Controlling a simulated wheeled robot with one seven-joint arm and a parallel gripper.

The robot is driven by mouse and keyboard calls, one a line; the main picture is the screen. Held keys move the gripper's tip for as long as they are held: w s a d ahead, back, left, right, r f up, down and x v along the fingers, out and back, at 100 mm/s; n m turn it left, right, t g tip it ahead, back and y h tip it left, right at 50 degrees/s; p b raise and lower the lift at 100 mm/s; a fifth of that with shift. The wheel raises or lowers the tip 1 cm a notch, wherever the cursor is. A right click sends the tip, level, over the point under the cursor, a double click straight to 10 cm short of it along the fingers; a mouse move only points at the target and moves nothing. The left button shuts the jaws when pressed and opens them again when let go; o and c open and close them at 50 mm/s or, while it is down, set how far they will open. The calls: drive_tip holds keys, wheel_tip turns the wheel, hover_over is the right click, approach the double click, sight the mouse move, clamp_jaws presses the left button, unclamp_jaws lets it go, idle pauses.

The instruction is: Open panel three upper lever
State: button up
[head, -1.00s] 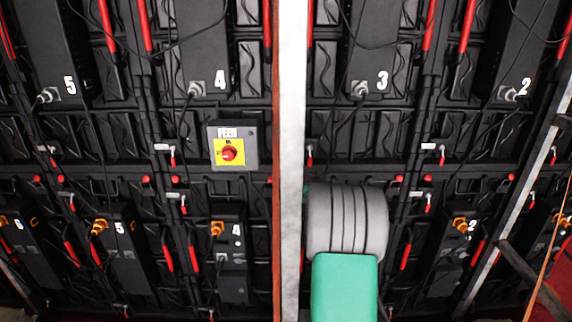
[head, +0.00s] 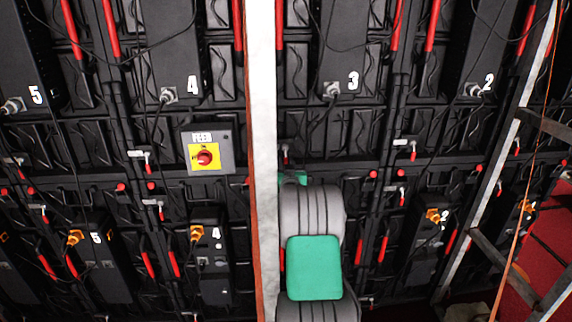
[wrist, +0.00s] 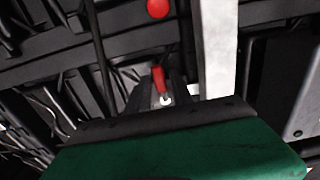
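Panel three's upper box, numbered 3 (head: 353,80), hangs just right of the white post. In the wrist view a red lever (wrist: 158,78) with a pale round base stands between the dark fingers of my gripper (wrist: 160,92). I cannot tell whether it is the upper lever, nor whether the fingers touch it. The fingers look apart.
The white post (head: 262,150) runs close on the left of my arm and shows right of the fingers in the wrist view (wrist: 218,50). A red knob (wrist: 158,8) is above the lever. A yellow switch box (head: 207,152) is left of the post. A ladder (head: 500,170) stands at the right.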

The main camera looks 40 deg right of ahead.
clamp_jaws()
